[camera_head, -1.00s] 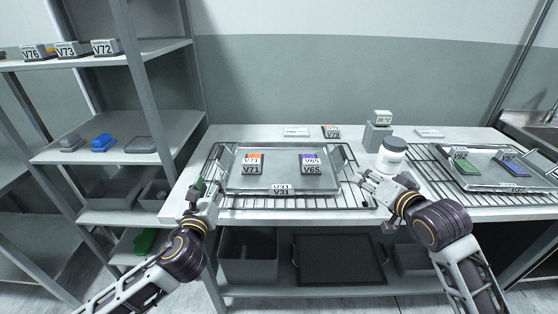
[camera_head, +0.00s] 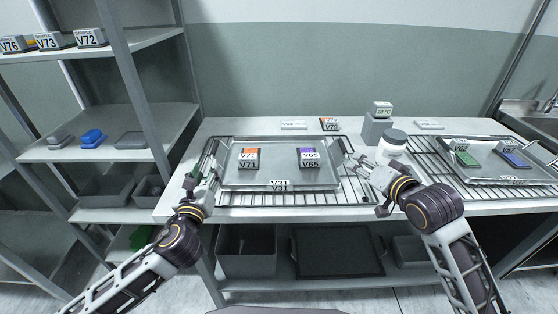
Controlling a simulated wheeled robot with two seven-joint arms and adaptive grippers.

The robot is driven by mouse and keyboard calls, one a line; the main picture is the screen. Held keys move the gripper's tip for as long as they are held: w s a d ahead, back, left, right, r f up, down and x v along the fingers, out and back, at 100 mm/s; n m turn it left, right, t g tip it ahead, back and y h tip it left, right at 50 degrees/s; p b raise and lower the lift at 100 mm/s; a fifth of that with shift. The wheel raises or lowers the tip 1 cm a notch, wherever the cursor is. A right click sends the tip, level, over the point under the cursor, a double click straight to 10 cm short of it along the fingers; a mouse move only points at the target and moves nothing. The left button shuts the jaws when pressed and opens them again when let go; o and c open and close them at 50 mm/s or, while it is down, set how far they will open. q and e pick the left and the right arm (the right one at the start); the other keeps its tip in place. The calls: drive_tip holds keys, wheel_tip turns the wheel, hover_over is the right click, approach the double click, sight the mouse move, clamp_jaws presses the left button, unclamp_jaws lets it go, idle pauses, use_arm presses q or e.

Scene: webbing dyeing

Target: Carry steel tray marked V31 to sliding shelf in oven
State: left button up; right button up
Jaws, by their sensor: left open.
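The steel tray marked V31 (camera_head: 280,185) lies on a wire rack on the table. It carries a block marked V71 (camera_head: 248,158) with an orange top and a block marked V65 (camera_head: 309,158) with a purple top. My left gripper (camera_head: 207,167) is open at the tray's left edge, with nothing seen between its fingers. My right gripper (camera_head: 350,158) is at the tray's right edge; its fingers are too small to tell whether they are open or shut on the rim. No oven or sliding shelf is in view.
A white jar with a grey lid (camera_head: 391,146) stands close behind my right gripper. A second tray (camera_head: 480,177) with blocks lies on a rack at the right. A grey shelving unit (camera_head: 140,85) stands at the left. A small display (camera_head: 381,108) sits on a grey box behind.

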sight(215, 144)
use_arm(q)
drive_tip(key=shift+w+a, duration=0.2)
drive_tip(key=shift+w, duration=3.15)
drive_tip(key=shift+w+a, duration=0.15)
drive_tip(key=shift+w, duration=3.2)
use_arm(e)
drive_tip(key=shift+x, duration=6.75)
use_arm(q)
drive_tip(key=shift+c, duration=0.2)
use_arm(e)
drive_tip(key=shift+c, duration=0.4)
use_arm(q)
clamp_jaws()
use_arm(e)
clamp_jaws()
use_arm(q)
drive_tip(key=shift+r, duration=0.1)
use_arm(e)
drive_tip(key=shift+r, duration=0.2)
